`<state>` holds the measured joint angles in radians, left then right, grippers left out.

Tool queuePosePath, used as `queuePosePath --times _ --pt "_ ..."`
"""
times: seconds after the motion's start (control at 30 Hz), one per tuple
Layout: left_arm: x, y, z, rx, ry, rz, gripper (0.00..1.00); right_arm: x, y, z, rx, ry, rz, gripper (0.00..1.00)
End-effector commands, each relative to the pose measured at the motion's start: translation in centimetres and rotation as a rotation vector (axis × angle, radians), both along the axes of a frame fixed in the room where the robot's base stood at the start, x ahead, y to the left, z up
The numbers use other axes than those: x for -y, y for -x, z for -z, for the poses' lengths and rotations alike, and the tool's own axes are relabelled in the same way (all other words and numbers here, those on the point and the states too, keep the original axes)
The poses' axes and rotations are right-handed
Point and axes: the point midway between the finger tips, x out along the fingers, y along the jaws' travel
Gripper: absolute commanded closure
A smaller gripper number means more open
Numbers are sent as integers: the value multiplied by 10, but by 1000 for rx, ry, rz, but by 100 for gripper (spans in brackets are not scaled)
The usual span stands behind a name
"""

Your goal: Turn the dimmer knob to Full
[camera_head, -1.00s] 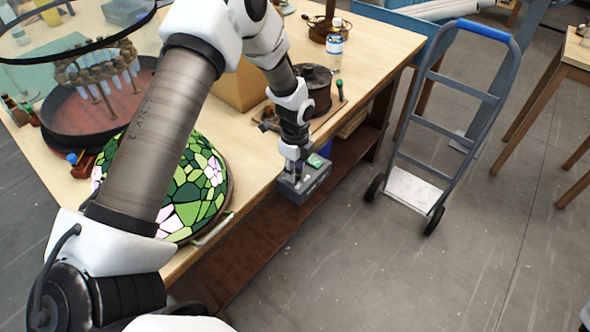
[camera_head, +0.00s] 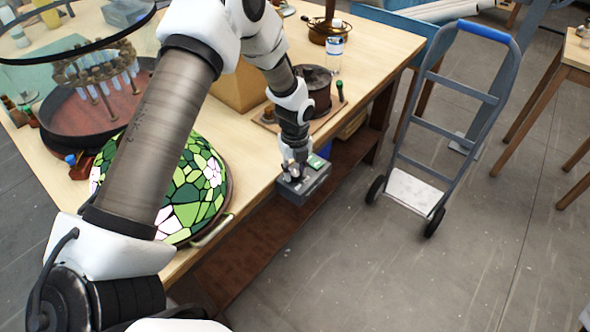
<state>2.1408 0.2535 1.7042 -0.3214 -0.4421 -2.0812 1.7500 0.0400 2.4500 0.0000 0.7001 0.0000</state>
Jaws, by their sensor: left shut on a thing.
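My right gripper is not in view.
A green and pink stained-glass lampshade (camera_head: 196,195) lies on the workbench (camera_head: 258,166) left of the box. A bottle (camera_head: 334,55) and a dark round pot (camera_head: 315,90) stand behind. A hand truck (camera_head: 415,189) stands on the open floor at right.

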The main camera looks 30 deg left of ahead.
Motion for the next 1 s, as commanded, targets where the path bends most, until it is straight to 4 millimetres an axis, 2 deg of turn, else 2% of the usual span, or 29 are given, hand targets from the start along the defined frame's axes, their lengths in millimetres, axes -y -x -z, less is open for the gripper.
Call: queuePosePath --times 0.3,0.33,0.4,0.67,0.77,0.87,1.0 --pt "0 0 0 1 -1 3 100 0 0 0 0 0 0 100" --pt "0 0 0 1 -1 3 61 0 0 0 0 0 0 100" --pt "0 0 0 1 -1 2 43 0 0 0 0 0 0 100" --pt "0 0 0 1 -1 1 43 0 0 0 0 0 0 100" --pt "0 -1 -6 2 0 1 43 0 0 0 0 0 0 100" --pt "0 -1 -22 4 0 1 43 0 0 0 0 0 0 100" --pt "0 -2 -57 6 0 1 43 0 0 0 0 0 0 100"
